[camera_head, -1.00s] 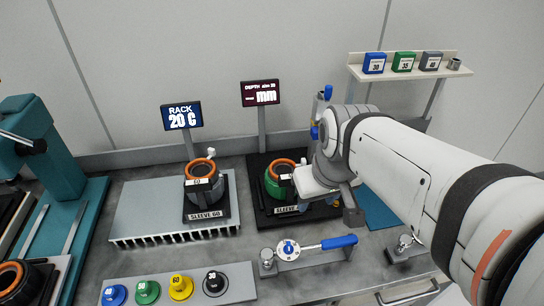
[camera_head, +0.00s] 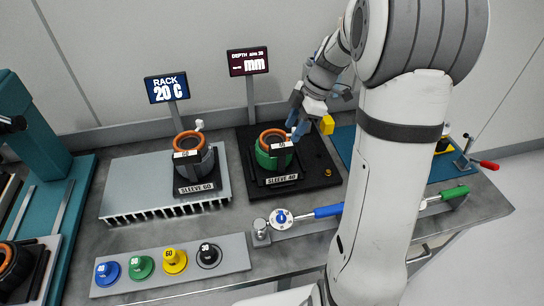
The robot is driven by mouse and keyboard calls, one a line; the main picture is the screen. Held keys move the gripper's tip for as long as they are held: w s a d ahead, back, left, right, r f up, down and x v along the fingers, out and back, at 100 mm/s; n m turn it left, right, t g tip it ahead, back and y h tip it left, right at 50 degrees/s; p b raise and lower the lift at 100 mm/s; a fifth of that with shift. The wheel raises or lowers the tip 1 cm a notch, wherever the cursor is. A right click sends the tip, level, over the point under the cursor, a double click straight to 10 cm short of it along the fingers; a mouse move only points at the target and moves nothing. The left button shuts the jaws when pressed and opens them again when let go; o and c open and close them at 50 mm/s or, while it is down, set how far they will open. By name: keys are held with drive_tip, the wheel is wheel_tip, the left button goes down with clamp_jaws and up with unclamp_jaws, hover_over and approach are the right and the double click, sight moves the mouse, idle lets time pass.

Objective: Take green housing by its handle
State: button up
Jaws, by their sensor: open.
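The green housing (camera_head: 265,159) with an orange top ring stands upright on a black plate (camera_head: 314,161), behind the label SLEEVE 40. A small white tag sits on its front. My gripper (camera_head: 294,132) is open, with its blue fingers pointing down at the right rear edge of the housing. The handle is small and partly hidden there by the fingers. I cannot tell whether the fingers are around it or only beside it.
A grey housing (camera_head: 194,165) labelled SLEEVE 60 stands on the finned rack (camera_head: 134,182) to the left. Two display signs rise behind. A blue-handled gauge (camera_head: 281,218) lies in front. A yellow block (camera_head: 327,125) is close right of my gripper.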

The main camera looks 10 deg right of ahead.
sight(282, 145)
drive_tip(key=p+x, duration=0.1)
drive_tip(key=x, duration=0.3)
drive_tip(key=p+x, duration=0.1)
drive_tip(key=x, duration=0.2)
drive_tip(key=shift+a+f, duration=0.25)
drive_tip(key=shift+a, duration=0.15)
drive_tip(key=shift+c, duration=0.2)
clamp_jaws()
drive_tip(key=shift+r, duration=0.1)
idle(0.7)
